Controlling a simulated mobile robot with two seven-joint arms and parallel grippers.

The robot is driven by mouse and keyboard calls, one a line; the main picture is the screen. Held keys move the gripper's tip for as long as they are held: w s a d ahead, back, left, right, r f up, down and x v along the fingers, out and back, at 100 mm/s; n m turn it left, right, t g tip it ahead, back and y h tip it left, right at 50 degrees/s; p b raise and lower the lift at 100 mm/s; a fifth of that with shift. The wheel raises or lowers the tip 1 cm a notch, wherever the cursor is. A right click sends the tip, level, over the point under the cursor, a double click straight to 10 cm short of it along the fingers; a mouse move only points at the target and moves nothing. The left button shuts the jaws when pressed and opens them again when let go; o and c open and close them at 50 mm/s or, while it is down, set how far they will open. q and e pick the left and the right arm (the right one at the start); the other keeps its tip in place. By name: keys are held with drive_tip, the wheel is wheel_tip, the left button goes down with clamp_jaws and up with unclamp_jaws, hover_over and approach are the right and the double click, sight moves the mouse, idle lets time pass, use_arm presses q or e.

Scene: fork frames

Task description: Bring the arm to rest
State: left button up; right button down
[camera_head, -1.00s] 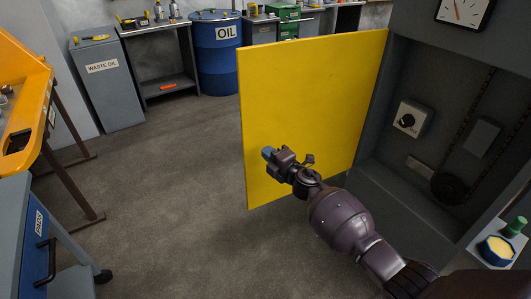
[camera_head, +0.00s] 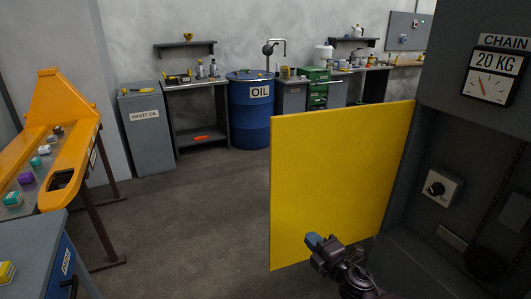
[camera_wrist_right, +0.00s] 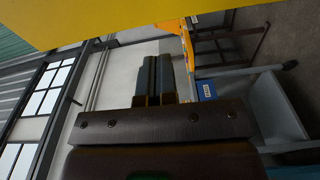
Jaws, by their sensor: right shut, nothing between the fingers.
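My right gripper (camera_head: 316,243) is low in the head view, in front of the lower part of the yellow door panel (camera_head: 338,180). Its fingers are together with nothing between them. In the right wrist view the shut fingers of the gripper (camera_wrist_right: 158,65) point away from the camera, and the yellow panel (camera_wrist_right: 80,18) crosses the top of the picture. Whether the gripper touches the panel cannot be told. The panel stands open from the grey cabinet (camera_head: 408,240). My left gripper is not in view.
The cabinet holds a dial switch (camera_head: 438,188) and a chain, under a 20 KG gauge (camera_head: 491,85). An orange-framed bench (camera_head: 75,150) and a grey cart (camera_head: 28,245) stand at left. A blue oil drum (camera_head: 249,120) is at the back. Open floor lies in the middle.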

drive_tip(key=s+d+f+m+g+h, duration=0.1)
drive_tip(key=s+d+f+m+h, duration=0.1)
drive_tip(key=s+m, duration=0.5)
drive_tip(key=s+d+f+m+g+h, duration=0.2)
drive_tip(key=s+f+m, duration=0.4)
drive_tip(key=s, duration=0.7)
drive_tip(key=s+d+f+m+g+h, duration=0.2)
drive_tip(key=s+d+f+m+h, duration=0.1)
drive_tip(key=s+m, duration=0.5)
drive_tip(key=s+d+f, duration=0.1)
drive_tip(key=s+d, duration=0.1)
drive_tip(key=s, duration=0.1)
drive_tip(key=shift+f+m+h, duration=0.2)
drive_tip(key=shift+m+h, duration=0.1)
drive_tip(key=shift+h, duration=0.1)
drive_tip(key=shift+d, duration=0.2)
